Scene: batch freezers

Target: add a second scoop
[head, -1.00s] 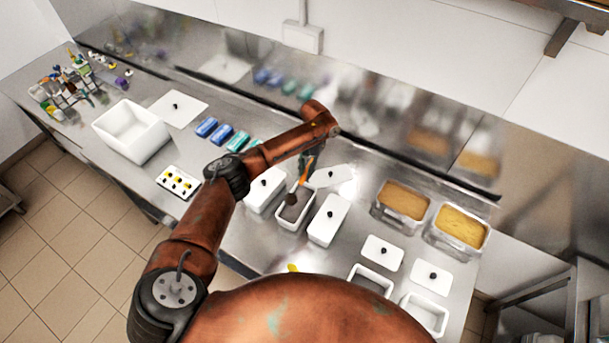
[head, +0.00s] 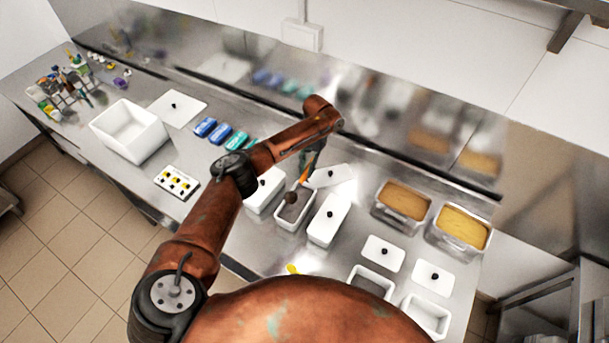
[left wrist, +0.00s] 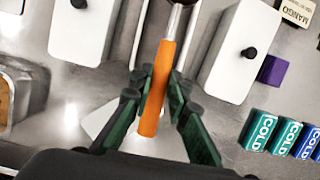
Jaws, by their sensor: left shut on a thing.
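My left gripper (head: 307,166) is shut on the orange handle of a scoop (left wrist: 157,90). The scoop hangs tilted, and its dark brown head (head: 291,197) is over or inside the open white tub (head: 281,222). I cannot tell whether it touches the tub's inside, which looks grey. In the left wrist view the green and black fingers (left wrist: 153,95) close on both sides of the handle, and the scoop's head is mostly cut off at the top edge. My right gripper is not in view.
Lidded white tubs (head: 328,221) flank the open one, and a loose lid (head: 333,176) lies behind it. Steel pans of brown (head: 403,202) and yellow (head: 461,228) contents stand right. Blue and teal COLD packs (head: 221,134) and a white bin (head: 128,133) are left.

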